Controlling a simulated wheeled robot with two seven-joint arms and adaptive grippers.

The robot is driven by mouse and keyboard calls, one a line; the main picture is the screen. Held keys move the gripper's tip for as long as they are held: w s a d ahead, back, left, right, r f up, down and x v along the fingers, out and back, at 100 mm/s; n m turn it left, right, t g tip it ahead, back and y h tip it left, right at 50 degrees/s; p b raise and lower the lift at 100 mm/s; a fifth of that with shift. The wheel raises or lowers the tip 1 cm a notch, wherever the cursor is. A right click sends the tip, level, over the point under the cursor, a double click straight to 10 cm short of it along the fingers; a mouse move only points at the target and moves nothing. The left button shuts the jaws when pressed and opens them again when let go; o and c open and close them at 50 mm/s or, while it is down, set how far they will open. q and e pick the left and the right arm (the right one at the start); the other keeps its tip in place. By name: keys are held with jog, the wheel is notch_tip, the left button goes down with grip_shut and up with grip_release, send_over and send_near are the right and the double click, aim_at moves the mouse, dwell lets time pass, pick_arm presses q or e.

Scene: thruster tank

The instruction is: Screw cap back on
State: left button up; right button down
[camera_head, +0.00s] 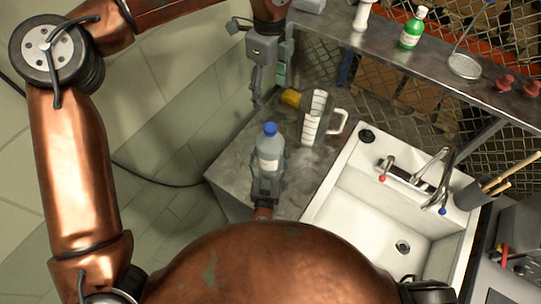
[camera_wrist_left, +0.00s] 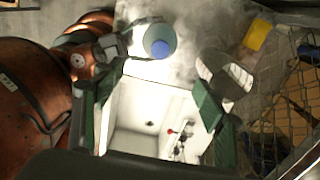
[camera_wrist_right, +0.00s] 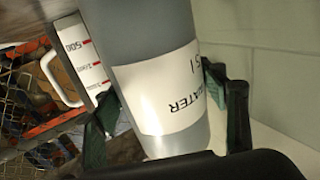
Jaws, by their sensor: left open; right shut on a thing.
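A clear bottle (camera_head: 270,160) stands upright near the counter's front edge, with a blue cap (camera_head: 270,129) at its top. My right gripper (camera_head: 267,183) is shut around the bottle's lower part. The right wrist view shows the bottle's white label (camera_wrist_right: 165,90) reading WATER, with a finger on each side. My left gripper (camera_head: 268,88) is open and empty, behind and above the bottle, apart from the cap. The left wrist view shows the cap (camera_wrist_left: 160,47) from above, beyond the open fingers. Whether the cap is fully seated cannot be told.
A measuring jug (camera_head: 314,118) stands right of the bottle, with a yellow object (camera_head: 291,97) behind it. A white sink (camera_head: 345,205) with a faucet (camera_head: 432,170) lies to the right. A shelf (camera_head: 440,75) behind holds a green bottle (camera_head: 411,32). Bare counter (camera_head: 235,160) lies left of the bottle.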

jog(key=shift+f, duration=0.1)
dwell(0.3)
jog(key=shift+c, duration=1.9)
grip_release()
jog(key=s+a, duration=0.1)
jog(key=s, duration=1.1)
jog(key=shift+a, duration=0.1)
